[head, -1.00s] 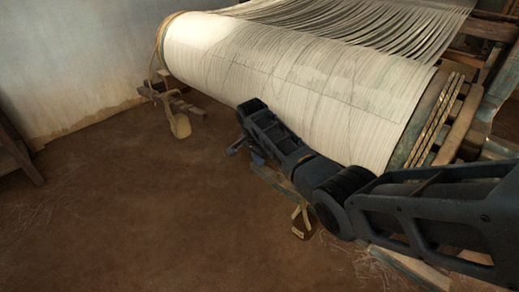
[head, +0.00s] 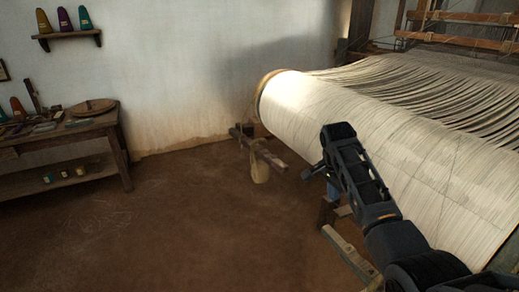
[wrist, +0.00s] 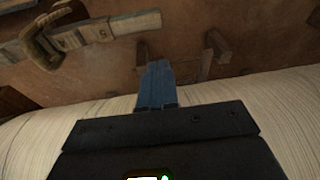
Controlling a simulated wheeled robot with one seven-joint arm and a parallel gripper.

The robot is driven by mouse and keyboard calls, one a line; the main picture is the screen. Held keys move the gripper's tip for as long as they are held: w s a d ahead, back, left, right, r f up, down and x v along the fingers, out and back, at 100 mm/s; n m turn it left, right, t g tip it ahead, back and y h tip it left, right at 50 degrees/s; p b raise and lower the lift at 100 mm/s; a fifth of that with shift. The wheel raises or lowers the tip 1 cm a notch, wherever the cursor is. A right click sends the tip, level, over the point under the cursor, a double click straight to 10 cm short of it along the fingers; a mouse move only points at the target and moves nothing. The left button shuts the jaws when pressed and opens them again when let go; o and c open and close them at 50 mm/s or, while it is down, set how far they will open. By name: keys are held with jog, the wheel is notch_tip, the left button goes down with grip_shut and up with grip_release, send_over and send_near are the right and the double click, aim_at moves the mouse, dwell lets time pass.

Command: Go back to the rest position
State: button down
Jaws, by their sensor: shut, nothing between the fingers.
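My gripper (wrist: 156,72) shows in the wrist view as blue fingers pressed together, with nothing between them. In the head view the end of my arm is beside the near side of the large roll of white warp threads (head: 350,115). There the gripper points down toward the floor and is small and partly hidden by my arm. In the wrist view the pale threads (wrist: 285,110) lie behind and on both sides of my dark wrist. I cannot tell the gap between my arm and the roll.
A wooden bar (head: 270,157) with a pale hanging weight (head: 259,170) is at the roll's left end. A wooden beam (head: 347,252) lies low beside my arm. A workbench (head: 60,135) stands at the left, below a shelf (head: 68,36) with cones. Brown floor (head: 190,225) between is clear.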

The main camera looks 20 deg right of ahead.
jog(key=s+a+f+n+t, duration=0.35)
jog(key=s+a+f, duration=0.45)
jog(key=a+f, duration=0.45)
jog(key=s+a+f+n+t, duration=0.1)
jog(key=s+a+f+n, duration=0.1)
jog(key=s+a, duration=0.15)
jog(key=s+a+f+n+t+y, duration=0.1)
jog(key=s+a, duration=0.1)
jog(key=s, duration=0.3)
jog(key=s+a+f+n+t, duration=0.1)
jog(key=s+a+f+n, duration=0.1)
jog(key=s, duration=0.2)
jog(key=s+a+r+n+t, duration=0.2)
jog(key=s+r, duration=0.3)
jog(key=s, duration=0.4)
jog(key=s+a+r+n+t, duration=0.2)
jog(key=s+a+r, duration=0.15)
jog(key=s, duration=0.45)
jog(key=s+r+n+t, duration=0.2)
jog(key=s+r, duration=0.3)
jog(key=r, duration=0.4)
jog(key=s+r+n+t+y, duration=0.1)
jog(key=s+r+n, duration=0.1)
jog(key=s+r, duration=0.4)
notch_tip(320, 180, up, 4)
jog(key=shift+f+n+t+p, duration=0.1)
jog(key=shift+n+t+p, duration=0.2)
jog(key=shift+n+t, duration=0.05)
